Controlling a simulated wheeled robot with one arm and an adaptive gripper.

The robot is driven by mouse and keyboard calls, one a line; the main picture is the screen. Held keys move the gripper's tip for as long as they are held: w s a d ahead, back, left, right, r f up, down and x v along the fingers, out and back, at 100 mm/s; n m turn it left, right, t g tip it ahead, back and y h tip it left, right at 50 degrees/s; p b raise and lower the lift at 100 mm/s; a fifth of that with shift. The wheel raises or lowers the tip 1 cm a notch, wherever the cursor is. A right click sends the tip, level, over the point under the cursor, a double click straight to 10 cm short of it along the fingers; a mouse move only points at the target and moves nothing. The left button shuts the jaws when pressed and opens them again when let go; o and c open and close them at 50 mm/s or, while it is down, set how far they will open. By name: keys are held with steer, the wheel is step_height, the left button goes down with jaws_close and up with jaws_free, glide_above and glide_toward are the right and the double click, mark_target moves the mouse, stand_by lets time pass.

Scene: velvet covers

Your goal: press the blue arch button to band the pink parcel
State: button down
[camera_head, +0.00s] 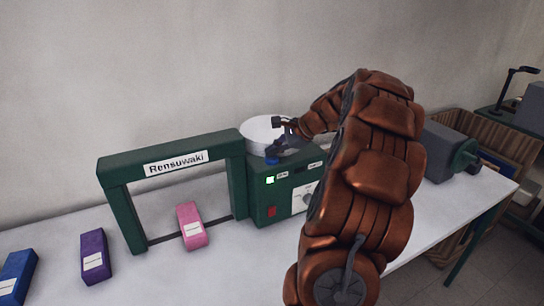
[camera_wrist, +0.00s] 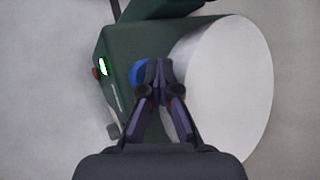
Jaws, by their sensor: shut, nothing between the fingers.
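The green strapping machine has an arch (camera_head: 180,158) labelled "Rensuwaki" and a control box (camera_head: 262,196) at its right. The pink parcel (camera_head: 192,228) lies under the arch, on the table, with a pale label. The blue button (camera_head: 272,160) sits on top of the control box; it also shows in the wrist view (camera_wrist: 138,72), partly hidden behind my fingers. My gripper (camera_wrist: 157,66) is shut and empty, its tips over the button's right part in the wrist view. In the head view my gripper (camera_head: 284,142) is just above and right of the button. I cannot tell whether they touch.
A purple parcel (camera_head: 95,256) and a blue parcel (camera_head: 16,276) lie at the left. A green light (camera_head: 270,181) glows on the box front. A grey machine (camera_head: 447,150) stands at the right.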

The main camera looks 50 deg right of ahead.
mark_target(273, 158)
stand_by(0.4)
steer(key=shift+r+p, duration=0.75)
steer(key=shift+r, duration=0.1)
steer(key=shift+r+p, duration=1.8)
steer(key=shift+r, duration=0.75)
